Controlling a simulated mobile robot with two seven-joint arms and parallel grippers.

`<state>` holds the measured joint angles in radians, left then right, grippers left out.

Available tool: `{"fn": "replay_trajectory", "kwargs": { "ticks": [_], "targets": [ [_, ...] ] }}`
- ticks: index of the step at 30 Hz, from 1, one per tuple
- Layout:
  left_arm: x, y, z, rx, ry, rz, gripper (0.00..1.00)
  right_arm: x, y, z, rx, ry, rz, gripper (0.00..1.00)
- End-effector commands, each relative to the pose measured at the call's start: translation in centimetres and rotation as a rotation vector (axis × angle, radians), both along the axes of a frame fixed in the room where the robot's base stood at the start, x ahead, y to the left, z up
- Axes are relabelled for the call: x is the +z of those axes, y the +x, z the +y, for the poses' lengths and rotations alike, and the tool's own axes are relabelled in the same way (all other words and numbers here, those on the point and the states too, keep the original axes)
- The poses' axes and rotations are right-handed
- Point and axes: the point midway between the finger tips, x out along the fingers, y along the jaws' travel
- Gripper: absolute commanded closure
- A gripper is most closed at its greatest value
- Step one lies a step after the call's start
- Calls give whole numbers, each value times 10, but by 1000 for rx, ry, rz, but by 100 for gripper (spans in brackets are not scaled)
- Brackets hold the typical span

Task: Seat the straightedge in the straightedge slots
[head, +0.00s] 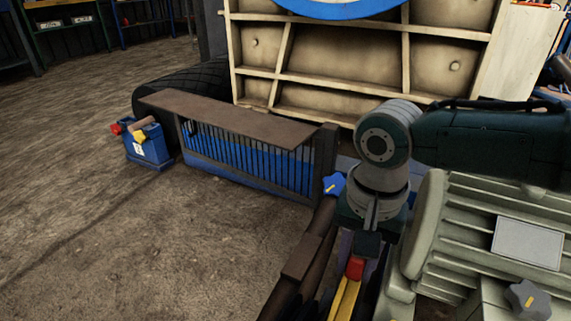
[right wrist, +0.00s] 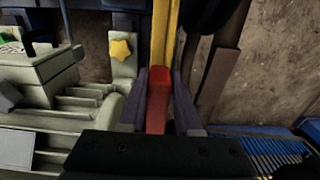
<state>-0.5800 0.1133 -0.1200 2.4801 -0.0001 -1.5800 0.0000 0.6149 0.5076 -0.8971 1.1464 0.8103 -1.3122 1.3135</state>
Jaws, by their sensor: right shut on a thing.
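The straightedge (head: 344,300) is a long yellow bar with a red end. In the head view it runs down out of the bottom edge, beside the grey motor. My right gripper (head: 358,262) is shut on its red end. In the right wrist view the red end sits between the two fingers (right wrist: 160,102), and the yellow bar (right wrist: 166,38) runs away from me past the top edge. I cannot make out the straightedge slots in either view. My left gripper is not in view.
A grey-green finned motor (head: 440,235) stands close on the right, with a dark star knob (head: 527,300). A dark rail (head: 302,258) runs left of the straightedge. Behind are a blue star knob (head: 334,185) and a barred guard (head: 245,157). The floor at left is open.

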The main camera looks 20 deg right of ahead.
Motion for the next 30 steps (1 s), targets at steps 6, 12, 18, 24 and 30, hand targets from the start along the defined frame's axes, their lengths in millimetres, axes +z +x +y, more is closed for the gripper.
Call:
{"fn": "replay_trajectory", "kwargs": {
  "ticks": [6, 12, 18, 24, 30],
  "targets": [
    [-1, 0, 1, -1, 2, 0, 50, -2, 1, 0, -1, 1, -2, 58],
    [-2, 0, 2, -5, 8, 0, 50, -2, 0, 0, 0, 1, -1, 35],
    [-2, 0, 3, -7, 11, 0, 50, -2, 0, 0, 0, 0, 0, 33],
    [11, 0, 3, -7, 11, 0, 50, 11, 0, 0, 0, 1, 1, 33],
    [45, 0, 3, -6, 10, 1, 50, 53, 0, 0, 0, 0, 0, 33]
  ]
}}
